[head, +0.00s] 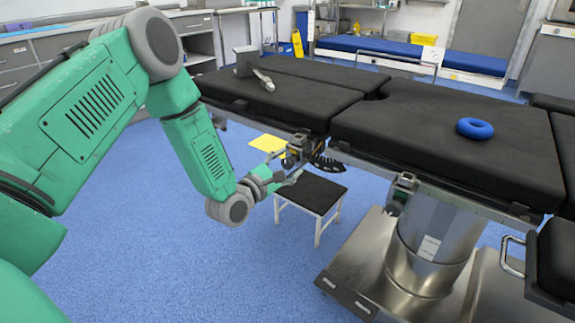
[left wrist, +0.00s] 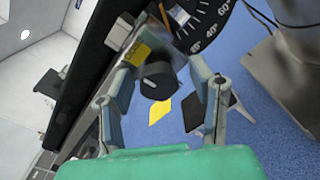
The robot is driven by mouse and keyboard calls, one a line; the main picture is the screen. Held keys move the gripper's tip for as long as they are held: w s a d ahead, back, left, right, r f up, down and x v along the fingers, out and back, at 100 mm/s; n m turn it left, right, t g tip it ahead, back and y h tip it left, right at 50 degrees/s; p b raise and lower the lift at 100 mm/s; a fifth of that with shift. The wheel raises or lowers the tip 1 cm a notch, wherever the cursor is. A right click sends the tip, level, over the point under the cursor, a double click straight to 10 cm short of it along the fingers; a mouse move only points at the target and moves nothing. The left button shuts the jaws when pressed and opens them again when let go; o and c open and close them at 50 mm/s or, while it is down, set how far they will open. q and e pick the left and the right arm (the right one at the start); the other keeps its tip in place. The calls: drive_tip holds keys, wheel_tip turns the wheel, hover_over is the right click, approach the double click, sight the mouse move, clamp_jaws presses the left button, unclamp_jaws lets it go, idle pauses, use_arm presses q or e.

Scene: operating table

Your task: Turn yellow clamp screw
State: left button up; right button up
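A clamp with a black protractor-like dial (head: 328,163) hangs on the side rail of the operating table (head: 440,130). In the left wrist view its round black knob (left wrist: 157,80) faces me, with a yellow patch (left wrist: 137,53) beside it. I cannot tell a separate yellow screw. My left gripper (head: 291,170) is at the clamp, below the table edge. In the left wrist view the left gripper (left wrist: 161,82) is open, with a finger on each side of the knob. A gap shows to the right finger; contact on the left is unclear. My right gripper is not in view.
A second clamp (head: 402,190) sits on the rail to the right, near the metal table column (head: 430,240). A small black-topped stool (head: 311,194) and a yellow flat thing (head: 268,144) are below. A blue ring (head: 475,128) lies on the table.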

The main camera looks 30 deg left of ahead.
use_arm(q)
clamp_jaws()
